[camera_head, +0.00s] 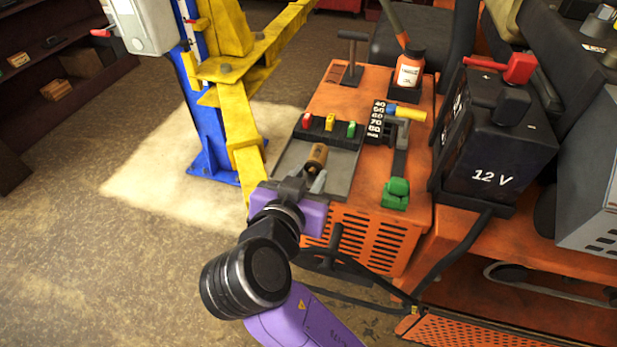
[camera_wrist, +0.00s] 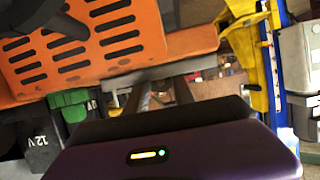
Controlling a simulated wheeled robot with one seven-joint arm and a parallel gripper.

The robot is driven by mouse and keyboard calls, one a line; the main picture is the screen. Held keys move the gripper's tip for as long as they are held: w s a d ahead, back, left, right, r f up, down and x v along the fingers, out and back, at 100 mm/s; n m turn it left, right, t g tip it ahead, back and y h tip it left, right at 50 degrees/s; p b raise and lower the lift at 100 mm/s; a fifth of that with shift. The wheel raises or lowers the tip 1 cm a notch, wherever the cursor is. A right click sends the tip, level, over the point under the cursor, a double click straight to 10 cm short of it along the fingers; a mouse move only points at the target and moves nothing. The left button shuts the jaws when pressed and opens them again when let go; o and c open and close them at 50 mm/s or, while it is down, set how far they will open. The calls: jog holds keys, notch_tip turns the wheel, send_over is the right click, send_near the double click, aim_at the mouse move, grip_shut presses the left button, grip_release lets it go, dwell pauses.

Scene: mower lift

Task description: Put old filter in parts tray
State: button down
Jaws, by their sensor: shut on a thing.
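The old filter (camera_head: 317,154), a small brown cylinder with a dark end, is at the tips of my gripper (camera_head: 314,172). My gripper is shut on it. The flat grey parts tray (camera_head: 342,170) is on the orange mower's deck. In the head view the filter overlaps the tray; I cannot tell whether it touches the tray. In the wrist view the dark fingers (camera_wrist: 162,92) point away over the body of my gripper, and the filter is not clear between them.
A rack with red, yellow and green pieces (camera_head: 330,126) stands at the tray's far edge. A green block (camera_head: 396,192) and a numbered height scale (camera_head: 377,120) are to the right. The black 12 V battery (camera_head: 495,140) is further right. The yellow lift arm (camera_head: 240,125) stands close on the left.

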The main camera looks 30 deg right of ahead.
jog(key=c, duration=1.1)
grip_release()
jog(key=shift+s+f, duration=0.15)
jog(key=shift+f, duration=0.7)
jog(key=shift+o, duration=0.2)
jog(key=shift+r+p, duration=0.5)
jog(key=shift+r, duration=0.1)
jog(key=b+v, duration=0.1)
jog(key=v, duration=1.1)
jog(key=shift+r+b, duration=0.4)
jog(key=shift+r, duration=0.05)
